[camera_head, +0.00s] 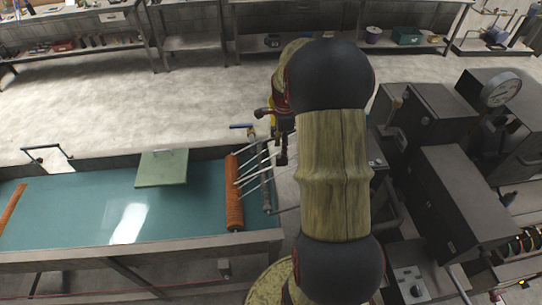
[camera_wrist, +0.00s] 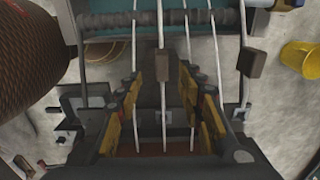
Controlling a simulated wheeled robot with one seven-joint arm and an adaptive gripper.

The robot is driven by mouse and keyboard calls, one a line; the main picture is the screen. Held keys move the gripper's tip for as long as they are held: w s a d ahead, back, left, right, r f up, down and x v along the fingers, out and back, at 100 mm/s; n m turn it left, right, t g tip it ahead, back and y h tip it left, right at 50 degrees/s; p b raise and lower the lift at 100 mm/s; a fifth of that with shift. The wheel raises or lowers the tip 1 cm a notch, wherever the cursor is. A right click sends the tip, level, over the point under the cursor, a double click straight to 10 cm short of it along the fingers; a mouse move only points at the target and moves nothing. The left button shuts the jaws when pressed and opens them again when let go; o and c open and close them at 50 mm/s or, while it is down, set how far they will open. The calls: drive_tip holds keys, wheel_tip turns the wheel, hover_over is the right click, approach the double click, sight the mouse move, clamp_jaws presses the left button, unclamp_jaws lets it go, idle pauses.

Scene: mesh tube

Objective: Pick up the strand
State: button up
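Several thin white strands (camera_wrist: 161,22) run side by side down the wrist view, crossing a dark grey roller (camera_wrist: 110,20). In the head view the strands (camera_head: 258,163) lie beside an orange roller (camera_head: 234,195) at the right end of the teal tank; my arm covers part of this area.
A large brown ribbed spool (camera_wrist: 32,50) fills the upper left of the wrist view, close to my gripper. A yellow bucket (camera_wrist: 301,58) stands on the floor at right. Dark machine boxes (camera_head: 450,205) stand right of my arm. The teal tank (camera_head: 75,200) lies left.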

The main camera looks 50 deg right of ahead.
sight(280, 159)
drive_tip(key=shift+w+f, duration=0.1)
drive_tip(key=shift+w, duration=0.15)
drive_tip(key=shift+s+f, duration=0.1)
drive_tip(key=shift+f, duration=0.6)
drive_tip(key=shift+a+f, duration=0.1)
drive_tip(key=shift+f, duration=2.95)
drive_tip(key=shift+c, duration=1)
drive_tip(key=c, duration=0.7)
clamp_jaws()
